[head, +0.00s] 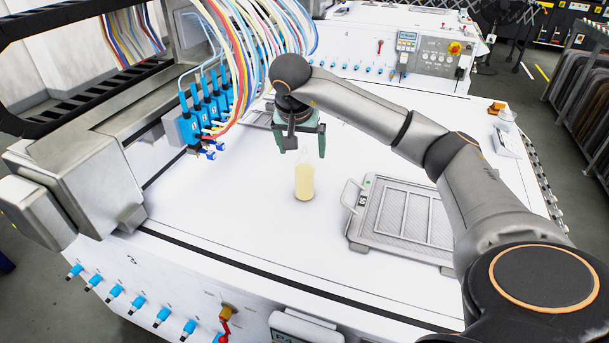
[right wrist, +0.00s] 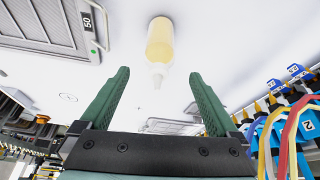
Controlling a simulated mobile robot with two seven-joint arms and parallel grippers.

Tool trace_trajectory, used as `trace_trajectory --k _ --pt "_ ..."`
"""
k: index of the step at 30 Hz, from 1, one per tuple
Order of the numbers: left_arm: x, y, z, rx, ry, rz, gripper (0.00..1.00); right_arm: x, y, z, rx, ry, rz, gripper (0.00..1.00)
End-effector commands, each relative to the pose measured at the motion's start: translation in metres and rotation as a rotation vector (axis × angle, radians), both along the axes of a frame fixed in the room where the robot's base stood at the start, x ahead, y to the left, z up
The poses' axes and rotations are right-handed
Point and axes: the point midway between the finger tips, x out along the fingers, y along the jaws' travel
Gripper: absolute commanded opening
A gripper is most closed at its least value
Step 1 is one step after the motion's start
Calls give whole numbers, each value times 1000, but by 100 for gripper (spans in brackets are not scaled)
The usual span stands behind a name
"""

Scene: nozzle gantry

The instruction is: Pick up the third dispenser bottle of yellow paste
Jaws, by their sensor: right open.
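A dispenser bottle of pale yellow paste (head: 304,182) with a clear nozzle stands upright on the white table in the head view. In the right wrist view the bottle (right wrist: 160,42) shows at the top centre, its nozzle pointing between the fingers. My right gripper (head: 303,154) is open above the bottle, green fingers pointing down. In the right wrist view its two fingers (right wrist: 160,82) are spread wide with nothing between them, and the bottle is beyond their tips. My left gripper is not in view.
A grey framed mesh tray (head: 408,217) with a handle lies right of the bottle. Blue nozzle valves (head: 207,112) with coloured hoses hang at the left. A grey gantry (head: 75,185) stands at the left edge. The table in front of the bottle is clear.

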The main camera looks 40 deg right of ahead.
Motion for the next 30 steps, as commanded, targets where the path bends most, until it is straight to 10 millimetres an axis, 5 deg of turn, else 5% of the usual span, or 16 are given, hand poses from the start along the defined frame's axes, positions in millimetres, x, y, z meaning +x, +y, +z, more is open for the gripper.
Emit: trace_trajectory --k 19,28,30 --pt "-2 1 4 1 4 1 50 12 -20 -75 1 1 1 96" --pt "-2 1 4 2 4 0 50 14 -22 -80 1 -2 2 96" --pt "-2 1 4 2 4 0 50 14 -22 -80 1 -1 2 90"
